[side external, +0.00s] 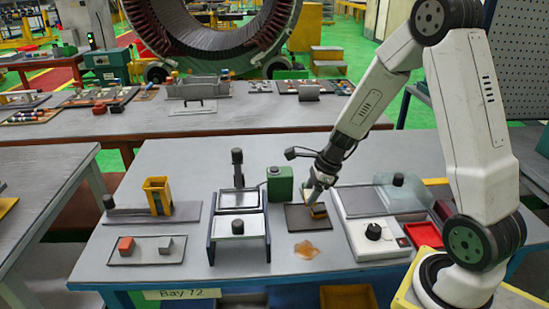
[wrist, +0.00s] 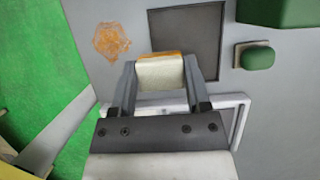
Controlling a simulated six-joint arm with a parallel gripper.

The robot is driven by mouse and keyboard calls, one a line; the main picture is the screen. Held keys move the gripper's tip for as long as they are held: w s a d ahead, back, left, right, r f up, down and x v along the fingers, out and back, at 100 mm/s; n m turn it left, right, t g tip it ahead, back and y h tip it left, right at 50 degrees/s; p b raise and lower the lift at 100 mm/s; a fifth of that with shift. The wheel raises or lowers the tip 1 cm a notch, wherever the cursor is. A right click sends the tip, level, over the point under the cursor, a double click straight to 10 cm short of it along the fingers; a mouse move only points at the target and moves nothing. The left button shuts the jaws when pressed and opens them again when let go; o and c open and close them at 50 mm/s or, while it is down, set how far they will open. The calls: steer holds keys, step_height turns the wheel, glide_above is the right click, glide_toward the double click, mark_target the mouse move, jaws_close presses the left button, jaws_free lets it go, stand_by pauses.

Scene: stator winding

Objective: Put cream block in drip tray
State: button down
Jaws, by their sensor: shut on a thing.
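My gripper (side external: 314,203) is shut on the cream block. In the wrist view the gripper (wrist: 163,80) has one finger on each side of the cream block (wrist: 161,75), which has an orange-brown far edge. A dark, flat square tray (side external: 296,221), which I take for the drip tray, lies on the bench below the gripper. In the wrist view the dark tray (wrist: 185,38) shows just beyond the block, and the block overlaps its near edge. In the side view the block (side external: 319,212) looks brownish and is at the tray's right part. I cannot tell whether it touches the tray.
An amber puddle or stain (side external: 306,250) lies in front of the tray. A green canister (side external: 279,184) stands behind it. A white device with a black knob (side external: 373,231) is close on the right, and a blue-sided frame (side external: 240,228) on the left.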

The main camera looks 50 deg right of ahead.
glide_above(293, 217)
steer(key=s, duration=0.1)
steer(key=shift+s+d+f, duration=0.1)
steer(key=shift+d+f, duration=0.15)
steer(key=shift+f, duration=0.95)
steer(key=shift+s+d+f, duration=0.1)
steer(key=shift+d+f, duration=0.1)
steer(key=shift+f, duration=1)
steer(key=shift+w+f, duration=0.3)
steer(key=shift+f, duration=1.55)
steer(key=shift+f, duration=0.1)
steer(key=shift+c, duration=0.3)
jaws_free()
steer(key=v, duration=1.2)
